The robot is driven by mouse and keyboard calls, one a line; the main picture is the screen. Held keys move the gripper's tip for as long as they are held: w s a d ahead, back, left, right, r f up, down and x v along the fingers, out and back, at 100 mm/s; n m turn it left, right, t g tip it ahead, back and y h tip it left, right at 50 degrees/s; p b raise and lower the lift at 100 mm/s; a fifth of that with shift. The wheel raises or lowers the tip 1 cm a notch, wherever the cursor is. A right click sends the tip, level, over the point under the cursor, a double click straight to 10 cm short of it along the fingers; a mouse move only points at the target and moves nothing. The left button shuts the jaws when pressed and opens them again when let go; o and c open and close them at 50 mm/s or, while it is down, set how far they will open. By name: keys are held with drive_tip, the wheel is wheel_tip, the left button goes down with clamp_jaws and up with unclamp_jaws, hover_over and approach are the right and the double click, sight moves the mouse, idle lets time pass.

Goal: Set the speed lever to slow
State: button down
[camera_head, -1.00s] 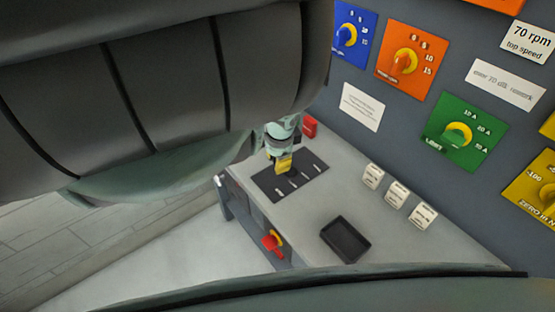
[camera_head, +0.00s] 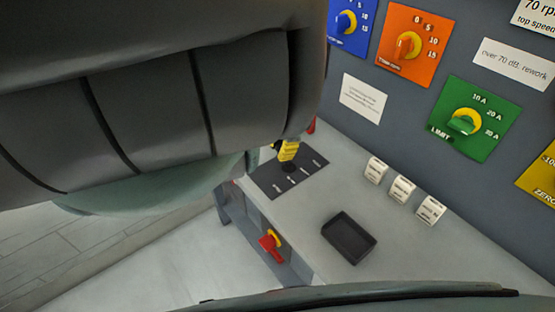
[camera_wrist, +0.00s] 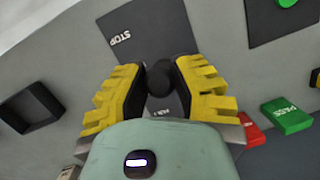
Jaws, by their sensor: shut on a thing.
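The speed lever's black round knob (camera_wrist: 160,76) sits between the yellow fingers of my gripper (camera_wrist: 161,85) in the wrist view, and the gripper is shut on it. The lever rises from a dark plate (camera_head: 262,179) with several white labels. In the wrist view the label STOP (camera_wrist: 121,37) reads upside down on the plate, left of the knob.
A black tray (camera_head: 349,239) and several white labelled blocks (camera_head: 402,189) stand on the grey bench. A red knob (camera_head: 268,243) is on the bench front. Dial panels line the back wall. Green (camera_wrist: 287,114) and red (camera_wrist: 249,130) blocks lie right of my gripper in the wrist view.

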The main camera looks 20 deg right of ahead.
drive_tip(key=shift+w+d+r+b, duration=0.1)
drive_tip(key=shift+w+d+b, duration=0.05)
drive_tip(key=shift+d+b, duration=0.15)
drive_tip(key=shift+w+d+r+b, duration=0.1)
drive_tip(key=shift+d+b, duration=0.05)
drive_tip(key=shift+d, duration=0.25)
drive_tip(key=c, duration=0.7)
unclamp_jaws()
drive_tip(key=shift+c, duration=0.2)
drive_tip(key=v, duration=1.2)
drive_tip(key=shift+a, duration=0.1)
